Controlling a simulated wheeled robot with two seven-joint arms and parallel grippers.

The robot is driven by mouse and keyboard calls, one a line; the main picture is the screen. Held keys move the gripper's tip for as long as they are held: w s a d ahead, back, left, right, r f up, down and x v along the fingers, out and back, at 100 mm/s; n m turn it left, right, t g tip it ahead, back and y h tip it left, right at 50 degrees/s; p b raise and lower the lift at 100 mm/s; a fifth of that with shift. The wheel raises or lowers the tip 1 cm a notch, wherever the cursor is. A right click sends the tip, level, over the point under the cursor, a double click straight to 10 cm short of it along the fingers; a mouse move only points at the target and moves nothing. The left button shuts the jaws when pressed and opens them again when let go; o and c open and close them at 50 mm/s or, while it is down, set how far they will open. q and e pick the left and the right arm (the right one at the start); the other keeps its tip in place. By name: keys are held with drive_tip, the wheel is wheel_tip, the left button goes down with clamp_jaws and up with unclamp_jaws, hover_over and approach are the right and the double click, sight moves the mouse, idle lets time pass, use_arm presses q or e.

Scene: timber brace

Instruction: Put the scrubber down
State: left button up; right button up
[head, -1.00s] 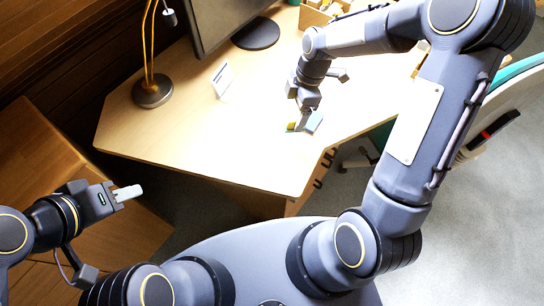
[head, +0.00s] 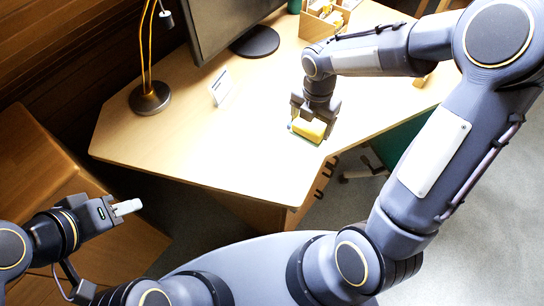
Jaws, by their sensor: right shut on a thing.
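The scrubber (head: 309,130) is a yellow block with a darker, greenish underside. It is low at the desk's front right edge. My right gripper (head: 313,118) points down and is shut on it, with its fingers covering part of the block. I cannot tell whether the underside touches the desk (head: 215,150). My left gripper (head: 127,207) is at the lower left, away from the desk top, with its pale fingertips seen as one piece. I cannot tell whether it has a gap between the fingers.
A monitor (head: 230,25) stands at the back of the desk, with a lamp (head: 150,98) to its left. A small white card (head: 220,87) stands before the monitor. An organizer box (head: 322,25) is at the back right. The desk's middle and front left are clear.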

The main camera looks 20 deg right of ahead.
drive_tip(key=a+f, duration=0.2)
drive_tip(key=a, duration=0.1)
drive_tip(key=a+f, duration=0.2)
drive_tip(key=a, duration=0.1)
drive_tip(key=a+f, duration=0.3)
drive_tip(key=shift+s+a+f, duration=0.1)
drive_tip(key=shift+s+a, duration=0.15)
drive_tip(key=shift+s, duration=0.05)
drive_tip(key=f, duration=0.1)
drive_tip(key=a+f, duration=0.1)
drive_tip(key=f, duration=0.1)
drive_tip(key=shift+f, duration=0.45)
drive_tip(key=o, duration=1.2)
drive_tip(key=shift+c, duration=0.2)
drive_tip(key=shift+f, duration=0.1)
